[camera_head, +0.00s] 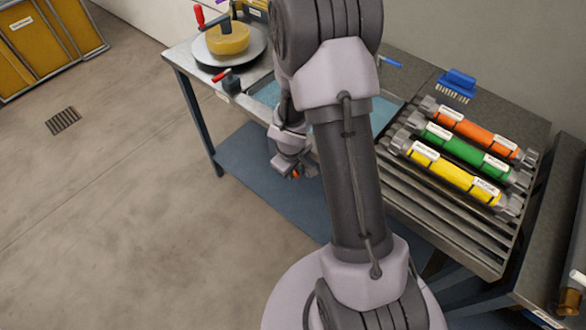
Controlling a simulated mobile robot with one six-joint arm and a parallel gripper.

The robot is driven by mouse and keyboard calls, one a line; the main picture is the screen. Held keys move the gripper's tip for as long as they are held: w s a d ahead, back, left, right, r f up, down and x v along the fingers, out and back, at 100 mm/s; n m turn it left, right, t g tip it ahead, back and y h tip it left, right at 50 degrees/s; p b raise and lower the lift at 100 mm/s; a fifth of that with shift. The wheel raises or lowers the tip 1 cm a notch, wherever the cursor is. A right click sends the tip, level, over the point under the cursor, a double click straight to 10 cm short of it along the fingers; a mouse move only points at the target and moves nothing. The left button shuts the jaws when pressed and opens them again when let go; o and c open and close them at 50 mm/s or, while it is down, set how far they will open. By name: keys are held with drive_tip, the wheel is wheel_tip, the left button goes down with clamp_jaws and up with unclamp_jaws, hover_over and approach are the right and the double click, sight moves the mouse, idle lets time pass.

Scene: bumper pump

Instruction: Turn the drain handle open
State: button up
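My gripper (297,172) is small in view, low in front of the basin's front edge and pointing down. A small orange-red piece (295,174) shows at its fingertips. It may be the drain handle, but too little of it shows to be sure. I cannot tell whether the fingers are around it or beside it, nor whether they are open or shut. The basin (268,94) is set in the bench and holds bluish water. My arm hides its middle.
A red-handled fitting (221,76) sits at the bench's front left, near a round plate (207,53) with a yellow block. A rack (455,222) at right holds orange, green and yellow cylinders. A blue brush (457,83) lies behind. A blue lower shelf (250,178) is under the bench.

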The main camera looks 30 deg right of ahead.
drive_tip(key=p+v, duration=1.1)
drive_tip(key=v, duration=0.6)
drive_tip(key=shift+s+r, duration=0.2)
